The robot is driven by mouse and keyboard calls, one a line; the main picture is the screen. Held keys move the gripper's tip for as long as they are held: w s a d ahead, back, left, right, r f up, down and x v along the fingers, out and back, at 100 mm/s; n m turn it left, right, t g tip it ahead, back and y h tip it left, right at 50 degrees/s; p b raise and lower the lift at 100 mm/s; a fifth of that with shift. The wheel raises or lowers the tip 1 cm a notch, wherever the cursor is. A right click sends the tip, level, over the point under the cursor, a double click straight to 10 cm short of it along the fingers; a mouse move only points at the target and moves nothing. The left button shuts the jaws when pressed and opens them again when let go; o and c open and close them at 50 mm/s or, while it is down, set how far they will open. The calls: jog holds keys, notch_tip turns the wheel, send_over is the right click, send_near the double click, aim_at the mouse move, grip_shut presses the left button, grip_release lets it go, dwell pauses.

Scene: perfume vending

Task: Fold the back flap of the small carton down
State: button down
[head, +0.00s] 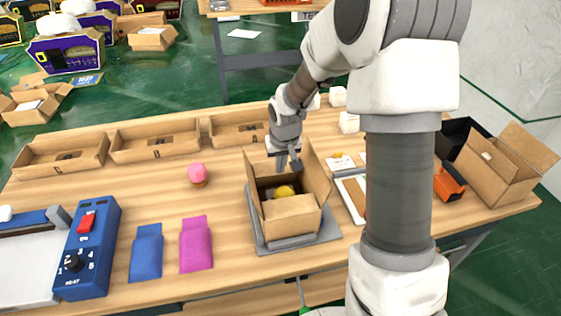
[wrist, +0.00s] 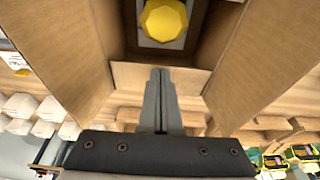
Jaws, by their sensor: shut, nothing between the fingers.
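The small carton (head: 291,229) stands on a grey plate (head: 262,244) in the middle of the table. Its left flap (head: 252,180) and right flap (head: 317,174) stand up; its front flap (head: 289,206) appears to lean inwards. A yellow-topped item (head: 285,191) sits inside and shows in the wrist view (wrist: 163,20). My gripper (head: 289,163) is shut and empty, pointing down at the carton's back edge. In the wrist view, the back flap (wrist: 192,80) lies just behind my fingertips (wrist: 160,72), between the side flaps; I cannot tell whether they touch it.
Several open trays (head: 155,141) line the table's back left. A pink-topped item (head: 197,173), blue pouch (head: 146,252) and magenta pouch (head: 195,244) lie to the left. A larger open carton (head: 497,170) stands at the right.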

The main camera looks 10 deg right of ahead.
jog(key=shift+s+f+b, duration=0.3)
jog(key=shift+f+b, duration=0.3)
jog(key=shift+b, duration=0.05)
jog(key=shift+f, duration=0.1)
